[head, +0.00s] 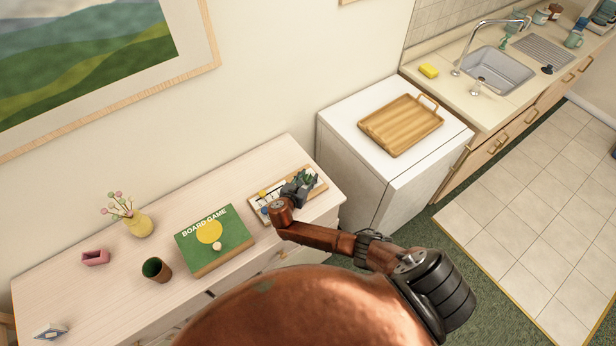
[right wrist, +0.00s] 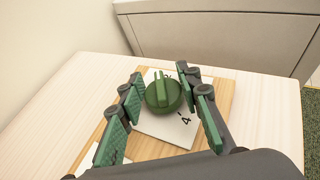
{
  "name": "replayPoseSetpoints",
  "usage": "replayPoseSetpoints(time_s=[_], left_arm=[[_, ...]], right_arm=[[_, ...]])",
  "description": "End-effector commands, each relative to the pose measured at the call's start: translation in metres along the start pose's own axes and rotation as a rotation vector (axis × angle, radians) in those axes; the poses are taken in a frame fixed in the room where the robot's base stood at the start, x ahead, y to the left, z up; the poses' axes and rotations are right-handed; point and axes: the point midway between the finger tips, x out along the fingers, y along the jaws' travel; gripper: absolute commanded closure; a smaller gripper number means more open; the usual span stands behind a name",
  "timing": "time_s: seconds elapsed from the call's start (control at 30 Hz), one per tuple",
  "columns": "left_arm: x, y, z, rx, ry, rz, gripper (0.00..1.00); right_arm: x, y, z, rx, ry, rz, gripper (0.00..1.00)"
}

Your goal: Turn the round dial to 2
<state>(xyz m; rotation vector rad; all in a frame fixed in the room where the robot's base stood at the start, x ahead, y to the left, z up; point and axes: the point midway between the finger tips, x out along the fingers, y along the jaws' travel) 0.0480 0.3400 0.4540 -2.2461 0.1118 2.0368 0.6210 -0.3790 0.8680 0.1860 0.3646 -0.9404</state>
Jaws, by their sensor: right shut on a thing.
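The round dial (right wrist: 163,97) is dark green with a raised bar across its top. It sits on a white plate (right wrist: 165,130) on a wooden board (right wrist: 217,100). A black 4 is printed on the plate near the dial's lower right in the right wrist view; other marks around the dial are hidden or unreadable. My right gripper (right wrist: 160,76) has its green-padded fingers on either side of the dial and is shut on it. In the head view my right gripper (head: 301,187) covers the dial at the board's right part. My left gripper is not in view.
The board lies at the right end of a pale wooden dresser (head: 120,265). A green board game box (head: 222,247), a brown cup (head: 156,270), a yellow vase (head: 138,224) and a pink item (head: 95,257) stand left. A white cabinet (head: 350,160) with a wooden tray (head: 385,128) stands beyond.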

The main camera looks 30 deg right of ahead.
Motion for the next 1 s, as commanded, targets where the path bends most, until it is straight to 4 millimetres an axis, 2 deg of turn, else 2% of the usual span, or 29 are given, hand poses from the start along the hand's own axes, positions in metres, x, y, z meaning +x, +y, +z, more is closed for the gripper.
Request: replayPoseSetpoints(time_s=[0.4,0.93,0.97,1.0], left_arm=[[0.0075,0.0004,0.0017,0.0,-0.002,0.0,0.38],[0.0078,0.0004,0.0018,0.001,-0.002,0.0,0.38],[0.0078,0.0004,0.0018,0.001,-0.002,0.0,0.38],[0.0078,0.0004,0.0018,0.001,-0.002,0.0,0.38]], right_arm=[[0.001,-0.0003,0.0006,0.067,-0.002,-0.161,0.93],[0.0014,-0.0004,0.0022,0.075,-0.004,-0.177,0.93],[0.0014,-0.0004,0.0022,0.075,-0.004,-0.177,0.66],[0.0014,-0.0003,0.0023,0.075,-0.004,-0.177,0.64]])
